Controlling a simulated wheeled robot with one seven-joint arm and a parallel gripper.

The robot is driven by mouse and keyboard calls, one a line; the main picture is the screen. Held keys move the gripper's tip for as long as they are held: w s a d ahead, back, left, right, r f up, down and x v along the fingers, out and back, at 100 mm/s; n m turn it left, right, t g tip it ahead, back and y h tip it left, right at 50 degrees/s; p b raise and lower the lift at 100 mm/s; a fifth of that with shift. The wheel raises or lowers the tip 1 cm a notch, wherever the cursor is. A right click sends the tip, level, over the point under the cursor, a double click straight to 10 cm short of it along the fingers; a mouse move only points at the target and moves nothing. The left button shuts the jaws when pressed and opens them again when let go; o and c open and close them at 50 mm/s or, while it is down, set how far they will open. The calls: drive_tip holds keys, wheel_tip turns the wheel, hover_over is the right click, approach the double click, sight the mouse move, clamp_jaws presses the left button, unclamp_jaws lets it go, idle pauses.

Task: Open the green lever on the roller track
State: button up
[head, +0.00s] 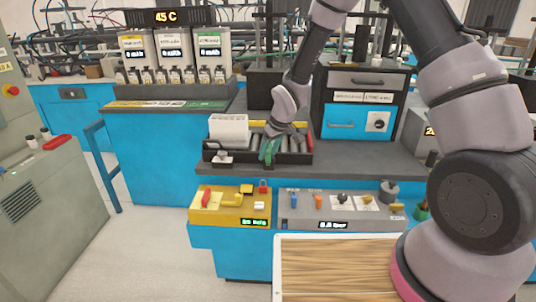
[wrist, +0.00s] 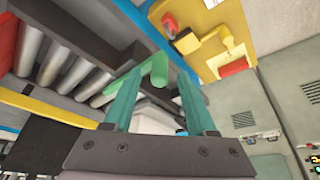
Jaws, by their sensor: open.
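The roller track (head: 297,158) is a dark tray with grey rollers on the counter, and its rollers (wrist: 62,68) show at the left in the wrist view. The green lever (wrist: 159,70) is a short light-green bar at the track's dark edge. My gripper (head: 268,152) has teal fingers and reaches down at the front of the track. In the wrist view my gripper (wrist: 158,82) is open, with the lever between its fingertips. Whether the fingers touch it I cannot tell. In the head view the lever does not stand out from the fingers.
A white box (head: 228,128) stands at the left of the track. Below it are a yellow panel (head: 225,217) with a red handle and a grey panel (head: 298,222) with knobs. A black-and-blue cabinet (head: 368,82) stands behind right. The floor at left is clear.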

drive_tip(key=shift+w+a+f, duration=0.15)
drive_tip(key=shift+f, duration=0.45)
clamp_jaws()
idle(1.1)
